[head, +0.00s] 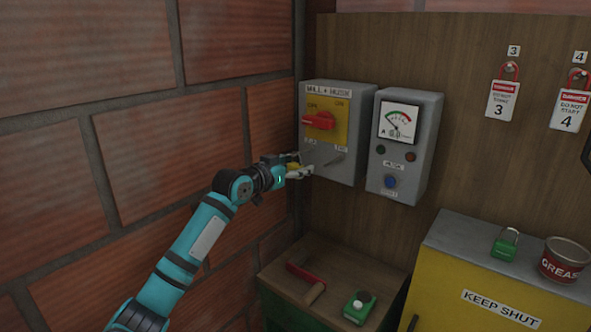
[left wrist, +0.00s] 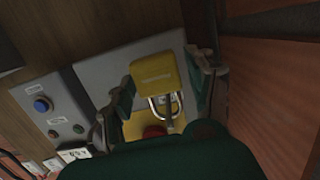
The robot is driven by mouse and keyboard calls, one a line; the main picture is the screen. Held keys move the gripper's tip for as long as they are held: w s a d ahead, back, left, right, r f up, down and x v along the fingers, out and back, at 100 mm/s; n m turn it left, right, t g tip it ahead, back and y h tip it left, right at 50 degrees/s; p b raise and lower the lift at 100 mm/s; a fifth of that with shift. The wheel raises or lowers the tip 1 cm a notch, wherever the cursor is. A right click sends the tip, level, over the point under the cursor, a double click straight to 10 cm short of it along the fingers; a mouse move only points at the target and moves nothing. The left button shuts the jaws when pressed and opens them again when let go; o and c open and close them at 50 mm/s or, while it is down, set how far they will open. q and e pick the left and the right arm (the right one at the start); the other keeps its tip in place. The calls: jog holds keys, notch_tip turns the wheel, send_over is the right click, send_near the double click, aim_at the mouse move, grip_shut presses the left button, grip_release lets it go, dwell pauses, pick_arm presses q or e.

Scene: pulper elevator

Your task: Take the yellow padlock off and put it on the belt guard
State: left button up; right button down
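The yellow padlock (left wrist: 155,72) sits between the two fingers of my left gripper (left wrist: 160,78) in the left wrist view, its metal shackle pointing down the picture. I cannot tell whether the shackle is clear of the box. The box has a red handle (head: 318,121) on a yellow plate. No belt guard is labelled; a yellow cabinet (head: 455,292) reads KEEP SHUT. My right gripper is out of view.
A grey meter box (head: 405,150) is beside the isolator box. On the cabinet's grey top are a green padlock (head: 504,245) and a grease tin (head: 563,262). A red-handled tool (head: 307,283) and a green object (head: 359,307) lie on the lower wooden top. A brick wall is at left.

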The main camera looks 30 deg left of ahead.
pick_arm(q)
jog(key=c, duration=1)
jog(key=shift+r, duration=0.1)
jog(key=shift+r+b, duration=0.45)
jog(key=shift+r, duration=0.1)
jog(key=shift+s+a+b, duration=0.25)
jog(key=shift+s+b, duration=0.8)
jog(key=shift+s, duration=1.95)
jog(key=shift+s+a+b, duration=0.2)
jog(key=shift+s+b, duration=0.85)
jog(key=shift+s, duration=1.9)
jog(key=shift+s+a+b, duration=0.25)
jog(key=shift+s+b, duration=0.8)
jog(key=shift+s, duration=1.95)
